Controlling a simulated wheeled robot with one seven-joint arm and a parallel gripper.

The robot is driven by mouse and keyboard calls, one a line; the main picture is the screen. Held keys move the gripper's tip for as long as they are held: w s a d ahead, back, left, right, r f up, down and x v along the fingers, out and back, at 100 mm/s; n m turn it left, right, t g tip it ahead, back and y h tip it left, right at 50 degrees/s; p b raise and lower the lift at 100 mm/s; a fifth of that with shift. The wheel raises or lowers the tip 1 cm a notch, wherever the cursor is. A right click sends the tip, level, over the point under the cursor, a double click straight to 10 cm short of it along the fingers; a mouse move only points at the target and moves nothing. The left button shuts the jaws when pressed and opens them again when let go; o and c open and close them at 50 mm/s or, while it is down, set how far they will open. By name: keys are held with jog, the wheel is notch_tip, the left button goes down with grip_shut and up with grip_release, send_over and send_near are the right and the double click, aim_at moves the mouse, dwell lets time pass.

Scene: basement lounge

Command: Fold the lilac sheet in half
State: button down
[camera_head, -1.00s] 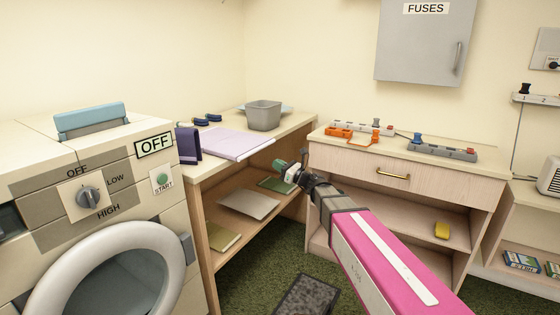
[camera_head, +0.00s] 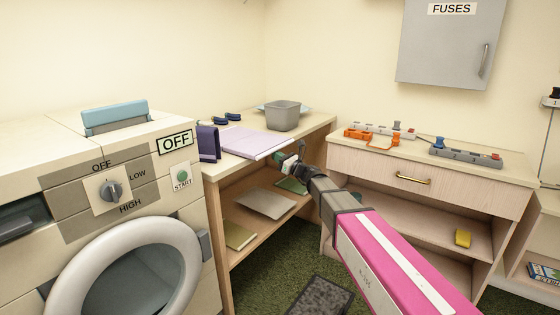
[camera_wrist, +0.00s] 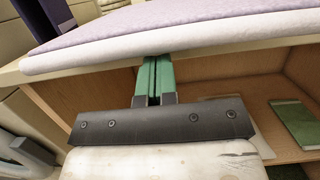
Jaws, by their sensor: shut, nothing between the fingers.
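The lilac sheet (camera_head: 247,141) lies flat on the counter at the left, its near edge running along the counter's front edge. In the wrist view the sheet (camera_wrist: 190,28) fills the top, with its pale folded-looking border hanging slightly over the counter edge. My gripper (camera_head: 282,160) is just in front of and below that edge. In the wrist view its green fingers (camera_wrist: 153,66) are pressed together with nothing between them. Their tips are just under the sheet's edge; I cannot tell whether they touch it.
A grey bin (camera_head: 283,116) stands behind the sheet, and a dark purple folded item (camera_head: 208,143) stands at its left. The counter's shelf (camera_head: 240,214) below holds flat items. A washing machine (camera_head: 120,240) is at the left. A drawer cabinet (camera_head: 425,170) with power strips is at the right.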

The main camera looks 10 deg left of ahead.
aim_at(277, 147)
jog(key=shift+r, duration=2.55)
jog(key=shift+w+a+r, duration=0.3)
jog(key=shift+a+r, duration=0.4)
jog(key=shift+r, duration=0.2)
jog(key=shift+w+a+r, duration=0.25)
jog(key=shift+a+r, duration=0.4)
jog(key=shift+r, duration=0.3)
jog(key=shift+w+a+r, duration=0.3)
jog(key=shift+a+r, duration=0.4)
jog(key=shift+r, duration=0.2)
jog(key=shift+r+x, duration=0.15)
jog(key=shift+x, duration=1.7)
jog(key=shift+r+x, duration=0.2)
jog(key=shift+x, duration=1.65)
jog(key=shift+s, duration=0.1)
